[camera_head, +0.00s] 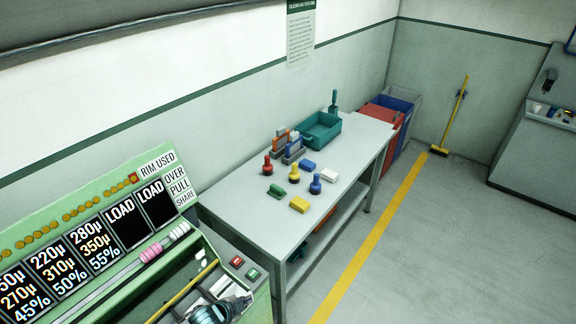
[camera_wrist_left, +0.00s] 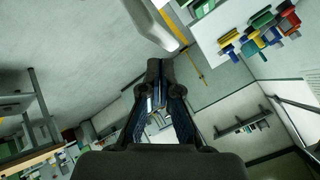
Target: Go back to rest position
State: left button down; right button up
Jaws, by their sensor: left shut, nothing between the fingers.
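My left gripper (camera_wrist_left: 158,78) shows in the middle of the wrist view with its dark fingers brought together at the tips. Nothing shows between them. My right gripper is not in either view.
A green panel (camera_head: 172,158) with number displays stands at the lower left. A grey table (camera_head: 240,215) holds a teal bin (camera_head: 322,130), coloured knobs and blocks. Red and blue bins (camera_head: 385,112) stand behind it. A broom (camera_head: 452,115) leans on the wall. The floor right of the yellow line is clear.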

pick_arm(q)
jog(key=s+d+n, duration=0.3)
jog(key=s+n, duration=0.2)
jog(key=s, duration=0.5)
jog(key=s+a+f+n+g+y, duration=0.1)
jog(key=s+a+n+g+y, duration=0.1)
jog(key=s+a+n, duration=0.4)
jog(key=s+a+f+n+g+y, duration=0.15)
jog(key=s+a, duration=0.25)
jog(key=s, duration=0.4)
jog(key=s+f+g+y+b, duration=0.1)
jog(key=s+f+b, duration=0.15)
jog(key=f, duration=1.45)
jog(key=s+f+g+b, duration=0.1)
jog(key=f+b, duration=0.2)
jog(key=f, duration=1.3)
jog(key=s+a+f+g+b, duration=0.1)
jog(key=s+a+f+b, duration=0.2)
jog(key=s+f, duration=1.4)
jog(key=shift+f+b, duration=0.5)
jog(key=shift+f, duration=0.25)
